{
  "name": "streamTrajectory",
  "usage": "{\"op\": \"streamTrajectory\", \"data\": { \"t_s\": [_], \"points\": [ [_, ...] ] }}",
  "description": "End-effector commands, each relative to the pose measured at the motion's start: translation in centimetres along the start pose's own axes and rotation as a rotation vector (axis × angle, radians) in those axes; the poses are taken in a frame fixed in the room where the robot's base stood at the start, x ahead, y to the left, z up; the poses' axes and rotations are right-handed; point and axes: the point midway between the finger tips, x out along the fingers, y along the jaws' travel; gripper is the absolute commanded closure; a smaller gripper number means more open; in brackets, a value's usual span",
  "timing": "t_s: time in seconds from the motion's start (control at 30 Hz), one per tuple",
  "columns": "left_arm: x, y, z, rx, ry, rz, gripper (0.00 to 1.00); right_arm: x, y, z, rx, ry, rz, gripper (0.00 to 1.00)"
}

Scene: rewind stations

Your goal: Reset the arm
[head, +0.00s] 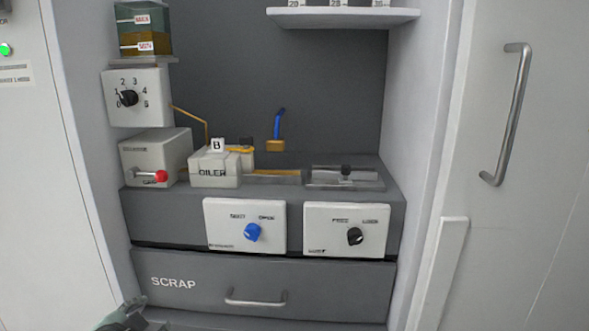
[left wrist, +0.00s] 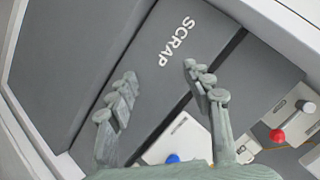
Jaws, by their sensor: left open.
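My left gripper (head: 128,316) is at the lower left edge of the head view, low in front of the SCRAP drawer. In the left wrist view its fingers (left wrist: 160,72) are apart with nothing between them, facing the drawer front. A blue upright arm on an orange block (head: 276,146) stands at the back of the bench. A white panel with a blue knob (head: 252,232) is on the bench front, and beside it a panel with a black knob (head: 354,236) marked FREE and LOCK. My right gripper is not in view.
The SCRAP drawer (head: 190,300) is shut below. A white OILER box (head: 213,180), a box with a red knob (head: 158,175) and a numbered dial box (head: 150,108) stand left. A shelf (head: 345,18) hangs above. A white door (head: 500,215) borders the right.

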Motion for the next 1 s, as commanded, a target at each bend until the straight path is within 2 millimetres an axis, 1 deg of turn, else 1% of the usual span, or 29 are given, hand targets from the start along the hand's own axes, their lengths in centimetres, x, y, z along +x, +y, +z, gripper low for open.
{"op": "streamTrajectory", "data": {
  "t_s": [0.03,0.07,0.1,0.13,0.17,0.2,0.3,0.4,0.43,0.5,0.63,1.0],
  "points": [
    [0.1,3.3,3.1,-0.082,-0.082,0.046,0.49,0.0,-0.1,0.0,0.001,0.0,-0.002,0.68],
    [0.1,4.8,4.8,-0.122,-0.127,0.066,0.49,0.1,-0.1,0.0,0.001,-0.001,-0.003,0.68],
    [-0.1,7.0,7.1,-0.173,-0.189,0.093,0.49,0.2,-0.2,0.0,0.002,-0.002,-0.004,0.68],
    [-0.5,8.6,8.7,-0.209,-0.236,0.114,0.49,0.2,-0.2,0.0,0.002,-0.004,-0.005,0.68],
    [-0.8,10.2,10.3,-0.244,-0.281,0.133,0.49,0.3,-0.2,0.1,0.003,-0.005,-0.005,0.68],
    [-1.5,12.2,12.4,-0.287,-0.342,0.157,0.49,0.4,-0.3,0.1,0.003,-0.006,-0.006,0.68],
    [-3.6,16.9,16.8,-0.38,-0.481,0.212,0.49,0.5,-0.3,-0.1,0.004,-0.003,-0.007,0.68],
    [-5.7,20.6,19.9,-0.447,-0.588,0.254,0.49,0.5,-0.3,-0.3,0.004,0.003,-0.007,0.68],
    [-6.3,21.4,20.6,-0.461,-0.614,0.263,0.49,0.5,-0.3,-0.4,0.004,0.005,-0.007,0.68],
    [-7.3,22.9,21.8,-0.487,-0.659,0.28,0.49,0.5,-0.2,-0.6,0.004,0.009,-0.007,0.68],
    [-8.3,24.1,22.8,-0.509,-0.699,0.294,0.49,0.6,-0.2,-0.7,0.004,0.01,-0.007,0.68],
    [-8.3,24.1,22.8,-0.509,-0.699,0.294,0.49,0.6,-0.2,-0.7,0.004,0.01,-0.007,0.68]
  ]
}}
